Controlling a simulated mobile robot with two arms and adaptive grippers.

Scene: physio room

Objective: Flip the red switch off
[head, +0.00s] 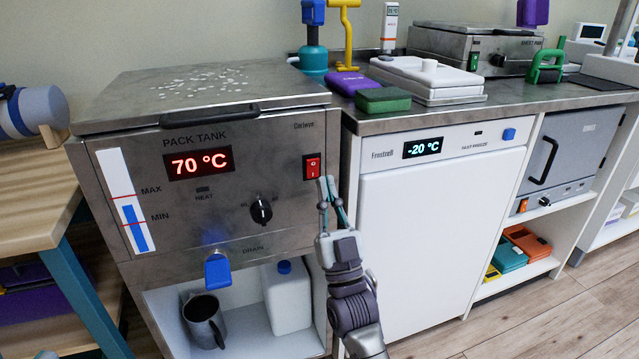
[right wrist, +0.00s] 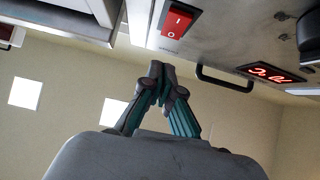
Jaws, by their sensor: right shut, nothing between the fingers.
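The red rocker switch (head: 312,167) is on the upper right of the steel PACK TANK front panel (head: 285,205). It also shows in the right wrist view (right wrist: 178,22), with white I and O marks. Which half is pressed in is hard to tell. The tank's display (head: 198,162) is lit and reads 70 °C. My right gripper (head: 325,181) is shut and empty, its fingertips just below and right of the switch. In the right wrist view the closed fingertips (right wrist: 157,70) appear apart from the switch.
A black knob (head: 261,210) and a blue drain handle (head: 217,268) stick out of the tank front. A lid handle (head: 210,115) juts out above. The white freezer (head: 440,235) stands close on the right. A mug (head: 204,320) and a white jug (head: 287,297) stand below.

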